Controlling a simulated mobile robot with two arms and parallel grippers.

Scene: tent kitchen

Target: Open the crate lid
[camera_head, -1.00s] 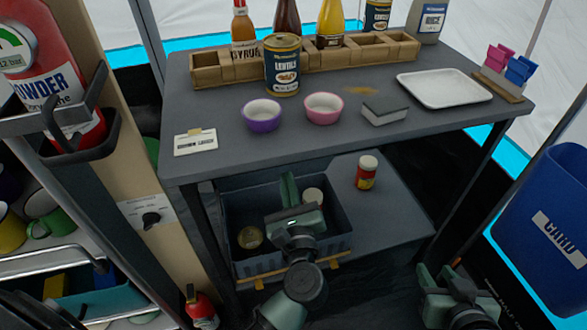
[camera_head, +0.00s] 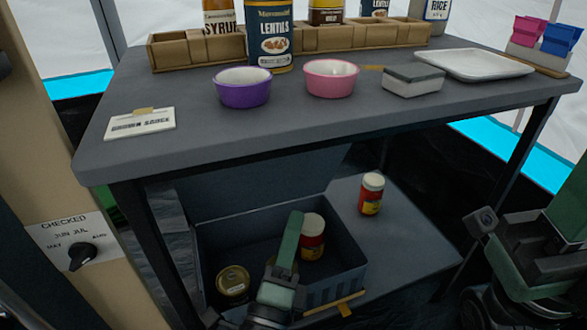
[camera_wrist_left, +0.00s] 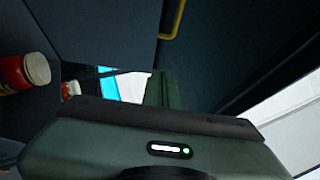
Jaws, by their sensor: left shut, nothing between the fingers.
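The dark blue-grey crate (camera_head: 335,288) stands on the lower shelf under the table, its top uncovered. A flat dark panel (camera_head: 255,185), which looks like its lid, stands raised behind the opening. A yellow piece (camera_head: 335,309) shows at the crate's front. My left gripper (camera_head: 289,240) is shut and empty, its green fingers pointing up over the crate opening. In the left wrist view a dark blue panel (camera_wrist_left: 110,30) with a yellow handle-like bar (camera_wrist_left: 173,20) is close above the fingers; contact cannot be told. My right gripper (camera_head: 525,215) is at the right edge, fingers apart.
A can (camera_head: 233,283) and a red jar (camera_head: 312,236) are in the crate. Another red jar (camera_head: 371,194) stands on the shelf (camera_head: 405,235) to its right. The tabletop (camera_head: 290,125) overhangs the crate, and a table leg (camera_head: 160,255) is at left.

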